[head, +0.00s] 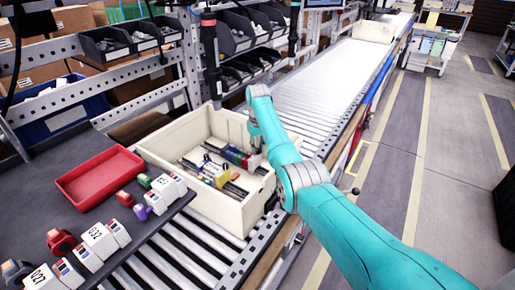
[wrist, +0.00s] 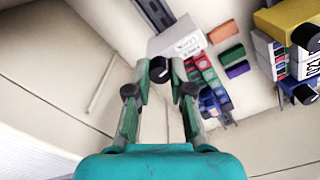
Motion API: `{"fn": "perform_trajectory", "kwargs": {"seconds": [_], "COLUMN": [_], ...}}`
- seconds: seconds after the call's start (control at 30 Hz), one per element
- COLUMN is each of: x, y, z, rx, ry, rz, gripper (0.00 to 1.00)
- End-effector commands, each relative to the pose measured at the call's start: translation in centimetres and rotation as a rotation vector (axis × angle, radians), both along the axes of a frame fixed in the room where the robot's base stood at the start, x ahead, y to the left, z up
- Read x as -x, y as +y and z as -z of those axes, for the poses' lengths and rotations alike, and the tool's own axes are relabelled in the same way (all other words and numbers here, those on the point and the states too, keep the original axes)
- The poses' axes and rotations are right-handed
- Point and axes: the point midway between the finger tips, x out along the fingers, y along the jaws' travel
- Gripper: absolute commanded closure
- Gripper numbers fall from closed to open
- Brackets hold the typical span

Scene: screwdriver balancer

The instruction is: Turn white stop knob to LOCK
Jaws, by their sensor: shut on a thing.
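The white stop (wrist: 180,37) is a small white block with a printed label on its side, in the wrist view at the end of a row of coloured blocks on a metal rail. Its round black knob (wrist: 160,69) faces my gripper. My gripper (wrist: 158,82) has one finger on each side of the knob and is shut on it. The label is too small to read, so I cannot tell the knob's setting. In the head view my gripper (head: 252,135) reaches down into the crate, and my arm hides most of the stop and knob.
The cream crate (head: 226,213) stands on the roller conveyor (head: 335,68); its walls are close around my gripper. A yellow block (wrist: 285,17) with black knobs sits to the right in the wrist view. A red tray (head: 98,177) and several loose modules lie on the dark table left.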

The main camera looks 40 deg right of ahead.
Motion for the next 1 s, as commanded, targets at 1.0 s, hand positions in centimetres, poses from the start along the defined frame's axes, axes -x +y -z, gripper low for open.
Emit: {"fn": "perform_trajectory", "kwargs": {"seconds": [1.0], "x": [-0.02], "y": [-0.01], "z": [-0.04], "rx": [0.0], "ry": [-0.001], "rz": [-0.596], "gripper": [1.0]}}
